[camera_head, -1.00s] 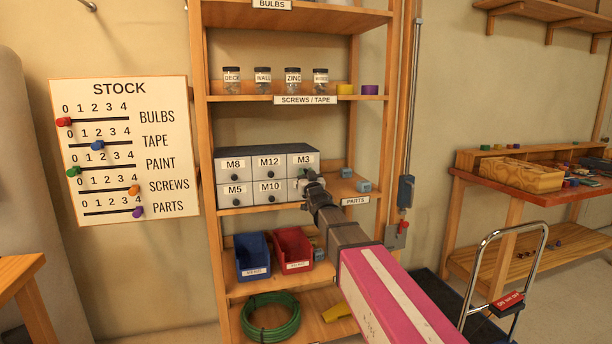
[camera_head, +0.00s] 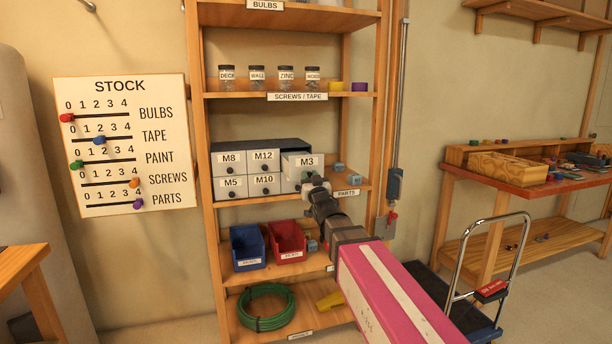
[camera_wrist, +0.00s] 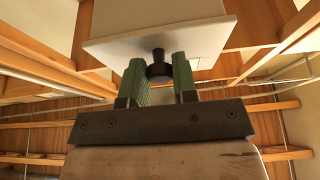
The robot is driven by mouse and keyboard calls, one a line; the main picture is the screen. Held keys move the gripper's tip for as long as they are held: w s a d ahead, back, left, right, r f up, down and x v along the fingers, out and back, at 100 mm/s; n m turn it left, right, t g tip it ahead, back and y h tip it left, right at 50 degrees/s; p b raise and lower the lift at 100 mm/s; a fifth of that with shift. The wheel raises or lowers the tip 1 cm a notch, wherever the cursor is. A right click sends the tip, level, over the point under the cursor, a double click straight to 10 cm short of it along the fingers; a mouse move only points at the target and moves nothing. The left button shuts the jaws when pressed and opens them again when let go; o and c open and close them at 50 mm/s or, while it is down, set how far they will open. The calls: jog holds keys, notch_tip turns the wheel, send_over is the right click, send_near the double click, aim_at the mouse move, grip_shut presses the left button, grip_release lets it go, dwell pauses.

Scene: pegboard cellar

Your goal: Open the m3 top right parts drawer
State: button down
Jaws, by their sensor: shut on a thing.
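The grey parts cabinet (camera_head: 262,145) stands on a wooden shelf, with labelled drawers in two rows. The M3 drawer (camera_head: 303,161) at its top right sticks out in front of the other drawers. My gripper (camera_head: 313,184) is at the front of this drawer, shut on its dark knob. In the wrist view, the green fingers of my gripper (camera_wrist: 160,80) stand on either side of the black knob (camera_wrist: 158,66), below the drawer's pale front (camera_wrist: 205,38). The drawer at the lower right is mostly hidden behind my gripper and the M3 drawer.
A blue bin (camera_head: 247,248) and a red bin (camera_head: 287,241) stand on the shelf below, above a coiled green hose (camera_head: 266,307). Small blue blocks (camera_head: 339,169) lie right of the cabinet. A hand truck (camera_head: 490,270) stands at the right, near a red-topped bench (camera_head: 510,176).

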jog(key=shift+s+d, duration=0.1)
jog(key=shift+s, duration=0.25)
jog(key=c, duration=0.9)
grip_release()
jog(key=v, duration=1)
jog(key=shift+s+d+f, duration=0.15)
jog(key=shift+s+f, duration=0.1)
jog(key=shift+s, duration=0.05)
